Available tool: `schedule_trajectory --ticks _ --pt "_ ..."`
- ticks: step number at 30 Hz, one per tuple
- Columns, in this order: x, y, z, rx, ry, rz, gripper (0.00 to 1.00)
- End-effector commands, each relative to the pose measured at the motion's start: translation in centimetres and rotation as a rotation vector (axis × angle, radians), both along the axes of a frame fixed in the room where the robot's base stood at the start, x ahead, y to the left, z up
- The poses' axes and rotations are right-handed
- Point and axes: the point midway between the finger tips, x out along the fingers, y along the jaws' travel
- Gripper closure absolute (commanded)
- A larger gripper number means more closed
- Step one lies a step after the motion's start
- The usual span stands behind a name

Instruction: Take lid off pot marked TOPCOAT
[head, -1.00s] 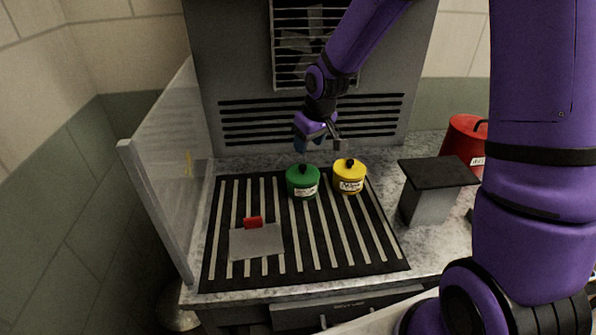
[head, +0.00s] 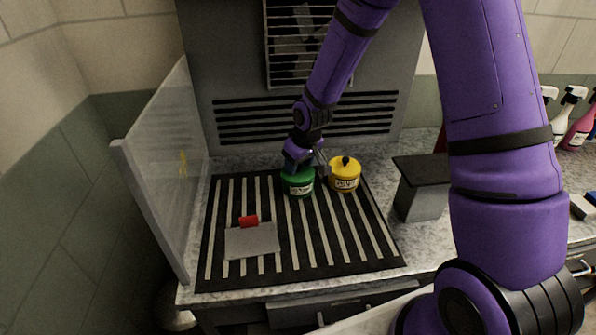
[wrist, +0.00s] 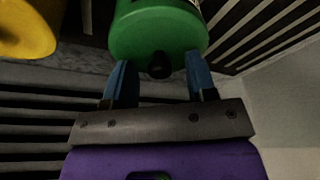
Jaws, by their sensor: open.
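A green pot (head: 298,187) with a lid stands on the striped grate, with a pale label on its front too small to read. A yellow pot (head: 344,178) with a dark lid knob and a label stands just right of it; its lettering is also unclear. My gripper (head: 299,169) is at the green pot's top. In the wrist view my gripper (wrist: 162,80) is open, its two blue fingers either side of the green lid's dark knob (wrist: 160,64). The fingers look apart from the knob. The green pot (wrist: 160,35) and part of the yellow pot (wrist: 26,28) show there too.
The grate (head: 330,255) carries a grey plate (head: 252,241) with a red piece (head: 249,221). A clear panel (head: 160,165) stands at left. A dark-topped grey block (head: 422,190) stands right. Spray bottles (head: 570,115) are at far right.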

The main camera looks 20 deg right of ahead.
Motion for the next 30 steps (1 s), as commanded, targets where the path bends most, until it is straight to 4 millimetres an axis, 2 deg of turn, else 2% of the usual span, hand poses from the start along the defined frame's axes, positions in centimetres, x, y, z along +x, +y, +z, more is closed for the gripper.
schedule_trajectory --ticks 4,9,11,23,30 --pt "0.0 0.0 0.0 0.000 -0.001 0.000 0.48" --pt "0.0 0.0 0.1 0.000 -0.001 0.000 0.87" --pt "0.0 0.0 0.1 0.000 -0.001 0.000 0.99" --pt "0.0 0.0 0.2 0.000 -0.001 0.000 1.00" --pt "0.3 0.5 1.3 0.000 -0.003 0.002 1.00"
